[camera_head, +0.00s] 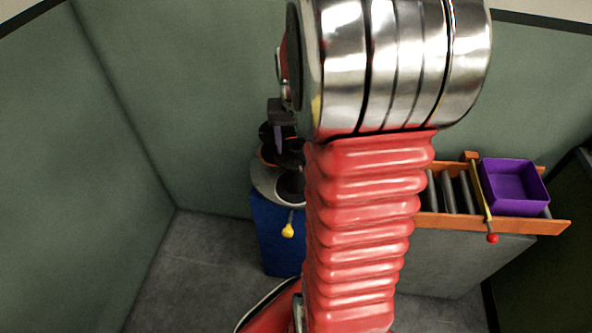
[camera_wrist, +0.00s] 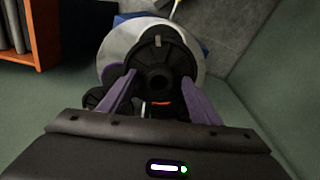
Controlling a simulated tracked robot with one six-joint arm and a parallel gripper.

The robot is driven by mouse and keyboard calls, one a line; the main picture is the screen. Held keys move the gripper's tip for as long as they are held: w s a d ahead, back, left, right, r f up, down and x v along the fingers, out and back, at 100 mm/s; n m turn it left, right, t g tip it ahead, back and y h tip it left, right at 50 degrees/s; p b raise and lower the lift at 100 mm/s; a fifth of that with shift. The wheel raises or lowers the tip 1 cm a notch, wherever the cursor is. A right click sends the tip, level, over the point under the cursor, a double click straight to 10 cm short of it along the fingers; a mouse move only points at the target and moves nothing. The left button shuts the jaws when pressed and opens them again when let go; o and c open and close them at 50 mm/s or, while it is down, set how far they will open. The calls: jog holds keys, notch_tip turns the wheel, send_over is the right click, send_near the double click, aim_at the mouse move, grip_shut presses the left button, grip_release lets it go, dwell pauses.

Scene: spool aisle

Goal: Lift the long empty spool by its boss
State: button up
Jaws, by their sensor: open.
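A black spool (camera_wrist: 178,52) with a round central boss (camera_wrist: 156,80) shows in the wrist view, close in front of my gripper (camera_wrist: 160,82). My gripper's two purple fingers are spread on either side of the boss; I cannot tell whether they touch it. Another black spool part (camera_wrist: 92,99) shows at lower left, partly hidden by the left finger. In the head view my gripper (camera_head: 283,135) is mostly hidden behind my arm, above black spools (camera_head: 290,186) on a round grey plate (camera_head: 265,178). I cannot tell the spools' lengths.
The plate rests on a blue stand (camera_head: 275,235) with a yellow-knobbed lever (camera_head: 287,230). At right is an orange-framed roller conveyor (camera_head: 540,226) with a purple bin (camera_head: 513,186) and a yellow bar with a red knob (camera_head: 492,238). Green walls (camera_head: 100,130) close in behind.

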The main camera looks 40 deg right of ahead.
jog(key=shift+c, duration=0.5)
grip_shut()
